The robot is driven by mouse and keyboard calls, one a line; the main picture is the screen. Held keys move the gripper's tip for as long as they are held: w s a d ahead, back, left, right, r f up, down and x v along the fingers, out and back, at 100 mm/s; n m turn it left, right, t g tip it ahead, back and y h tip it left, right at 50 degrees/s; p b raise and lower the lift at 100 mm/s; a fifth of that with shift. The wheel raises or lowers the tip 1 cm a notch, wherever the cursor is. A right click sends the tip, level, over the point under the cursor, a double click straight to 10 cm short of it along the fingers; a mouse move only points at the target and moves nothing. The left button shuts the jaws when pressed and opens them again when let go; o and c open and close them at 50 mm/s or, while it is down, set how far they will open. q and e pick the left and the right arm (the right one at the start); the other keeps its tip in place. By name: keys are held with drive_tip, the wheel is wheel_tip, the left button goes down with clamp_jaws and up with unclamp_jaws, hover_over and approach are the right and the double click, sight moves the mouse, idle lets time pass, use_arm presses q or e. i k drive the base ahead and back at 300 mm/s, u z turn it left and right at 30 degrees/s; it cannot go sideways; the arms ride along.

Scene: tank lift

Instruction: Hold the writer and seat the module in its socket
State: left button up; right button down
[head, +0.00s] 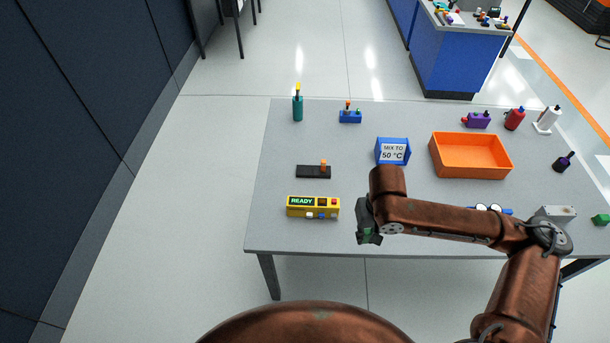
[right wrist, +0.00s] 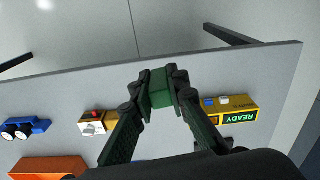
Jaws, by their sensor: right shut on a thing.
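A yellow box (head: 330,212) with a lit READY display, probably the writer, stands near the front left of the grey table. It also shows in the right wrist view (right wrist: 253,104) with its display turned over. My right gripper (head: 369,236) is to the right of this box, near the table's front edge. In the right wrist view its fingertips are shut on a small green block (right wrist: 160,94), probably the module. I cannot make out a socket. My left gripper is not in view.
A second yellow device (right wrist: 95,124) with a white part shows in the right wrist view; my arm hides it in the head view. A black slab (head: 306,172), a MIX TO 50 °C sign (head: 381,144) and an orange bin (head: 471,170) stand farther back. Bottles line the back.

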sight(313, 212)
drive_tip(key=u, duration=1.45)
drive_tip(key=i, duration=1.3)
drive_tip(key=z, duration=2.9)
